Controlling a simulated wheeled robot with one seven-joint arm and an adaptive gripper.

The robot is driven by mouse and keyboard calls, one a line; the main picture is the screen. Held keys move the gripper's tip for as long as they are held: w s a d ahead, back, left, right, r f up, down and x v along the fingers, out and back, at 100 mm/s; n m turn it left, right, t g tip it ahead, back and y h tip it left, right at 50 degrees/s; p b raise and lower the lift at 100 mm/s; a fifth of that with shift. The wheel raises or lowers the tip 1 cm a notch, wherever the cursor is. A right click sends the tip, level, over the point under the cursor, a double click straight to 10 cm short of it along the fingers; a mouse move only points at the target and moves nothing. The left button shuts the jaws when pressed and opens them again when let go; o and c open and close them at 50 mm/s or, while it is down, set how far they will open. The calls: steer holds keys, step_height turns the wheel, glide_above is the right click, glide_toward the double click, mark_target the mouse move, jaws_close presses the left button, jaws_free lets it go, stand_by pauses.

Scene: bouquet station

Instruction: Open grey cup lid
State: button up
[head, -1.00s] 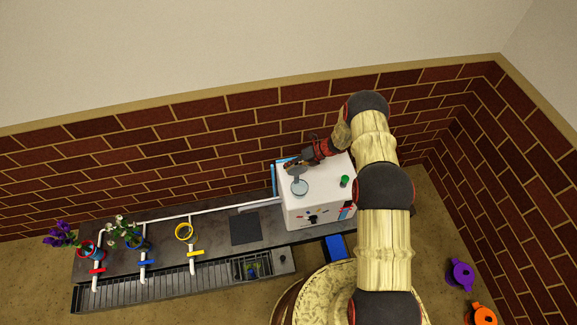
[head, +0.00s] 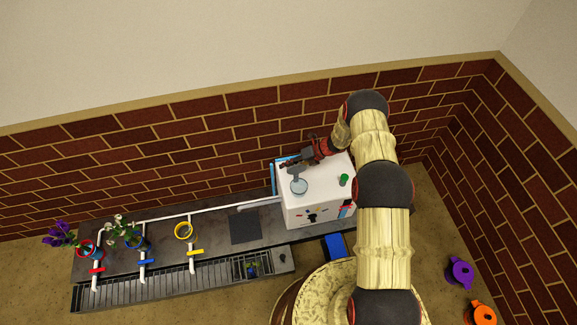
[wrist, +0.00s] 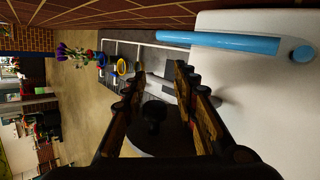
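The grey lid (head: 299,187) is a round disc with a short upright tab, on top of the white box-shaped machine (head: 328,206) in the head view. It looks closed and flat on the top. My gripper (head: 287,164) is just behind the lid, close to the tab; I cannot tell whether it touches it. In the wrist view my gripper (wrist: 160,80) has its two fingers apart, with a pale grey piece, perhaps the tab, showing between them. The lid is partly hidden there by the fingers.
A green knob (head: 344,180) is on the machine top, right of the lid. Purple (head: 460,274) and orange (head: 481,314) pitchers stand at lower right.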

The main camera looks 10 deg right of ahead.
steer(key=v, duration=1.2)
